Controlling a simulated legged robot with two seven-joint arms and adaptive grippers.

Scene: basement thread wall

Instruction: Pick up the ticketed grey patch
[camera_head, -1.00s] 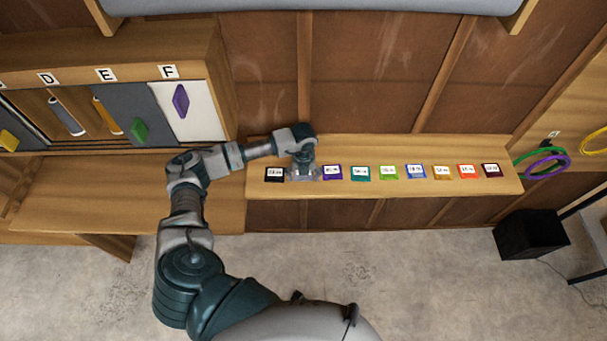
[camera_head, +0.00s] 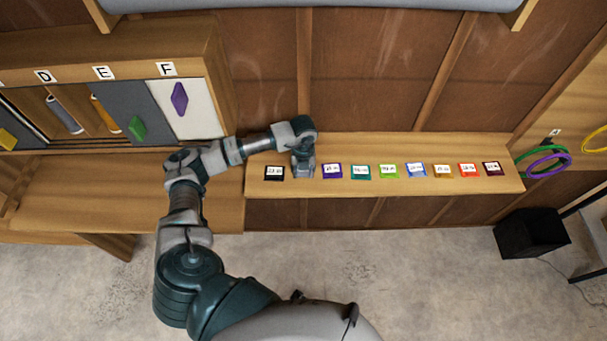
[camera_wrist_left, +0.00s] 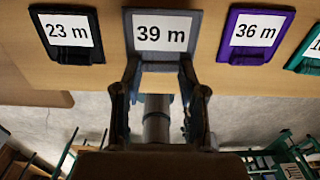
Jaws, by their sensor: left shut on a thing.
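The grey patch (camera_wrist_left: 162,33) carries a white ticket reading 39 m. It shows in the left wrist view at the top middle, between my left gripper's fingers. My left gripper (camera_wrist_left: 160,72) is shut on it at its near part. In the head view my left gripper (camera_head: 303,168) is over the shelf, between the black patch (camera_head: 274,173) and the purple patch (camera_head: 332,171). There the grey patch is hidden by the gripper. Whether it is lifted off the shelf I cannot tell. My right gripper is not in view.
The wooden shelf (camera_head: 400,150) holds a row of several ticketed patches, to the right of my gripper. The black patch, ticket 23 m (camera_wrist_left: 68,33), and purple patch, ticket 36 m (camera_wrist_left: 254,35), flank the grey one closely. A lettered cabinet (camera_head: 120,50) stands at the left.

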